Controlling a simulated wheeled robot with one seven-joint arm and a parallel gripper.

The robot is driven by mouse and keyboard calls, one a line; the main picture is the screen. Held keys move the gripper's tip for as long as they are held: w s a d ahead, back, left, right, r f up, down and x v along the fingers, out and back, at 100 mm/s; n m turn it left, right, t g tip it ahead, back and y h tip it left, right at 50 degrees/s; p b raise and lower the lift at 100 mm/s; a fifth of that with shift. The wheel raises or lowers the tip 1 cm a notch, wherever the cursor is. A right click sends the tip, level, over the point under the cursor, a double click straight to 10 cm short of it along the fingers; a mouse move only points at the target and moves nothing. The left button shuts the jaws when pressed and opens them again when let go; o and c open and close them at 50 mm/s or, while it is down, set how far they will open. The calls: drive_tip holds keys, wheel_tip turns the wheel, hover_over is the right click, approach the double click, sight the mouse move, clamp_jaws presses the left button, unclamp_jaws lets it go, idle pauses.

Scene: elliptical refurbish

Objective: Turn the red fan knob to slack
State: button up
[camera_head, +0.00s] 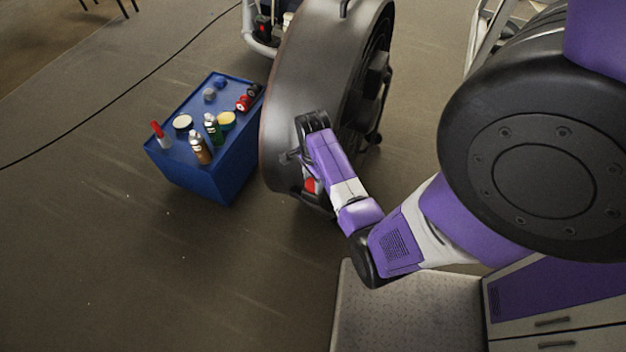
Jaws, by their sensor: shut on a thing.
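A large grey drum fan (290,85) stands upright on the floor in the head view. A small red part, which looks like the red fan knob (311,185), shows low on the fan beside my forearm. My purple and white arm reaches from the right to the fan. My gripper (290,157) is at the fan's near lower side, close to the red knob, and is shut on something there. The fingertips are small and partly hidden, so their exact contact and the knob's angle cannot be made out.
A blue cabinet (190,185) left of the fan carries several cans, bottles and jars. A black cable (110,108) crosses the floor at upper left. A metal plate (400,315) and a drawer unit (560,325) are at lower right. Floor at lower left is clear.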

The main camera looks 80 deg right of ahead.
drive_tip(key=n+p, duration=0.2)
drive_tip(key=shift+r+n, duration=0.2)
drive_tip(key=shift+n, duration=0.2)
drive_tip(key=n+p, duration=0.2)
drive_tip(key=n, duration=0.2)
drive_tip(key=shift+n+p, duration=0.3)
drive_tip(key=shift+p, duration=0.1)
drive_tip(key=n+p, duration=0.1)
drive_tip(key=n, duration=0.2)
drive_tip(key=shift+f+n, duration=0.1)
drive_tip(key=shift+n, duration=0.2)
drive_tip(key=shift+n+p, duration=0.55)
drive_tip(key=shift+n, duration=1.35)
drive_tip(key=shift+f, duration=0.1)
drive_tip(key=o, duration=1.1)
drive_tip(key=shift+c, duration=0.2)
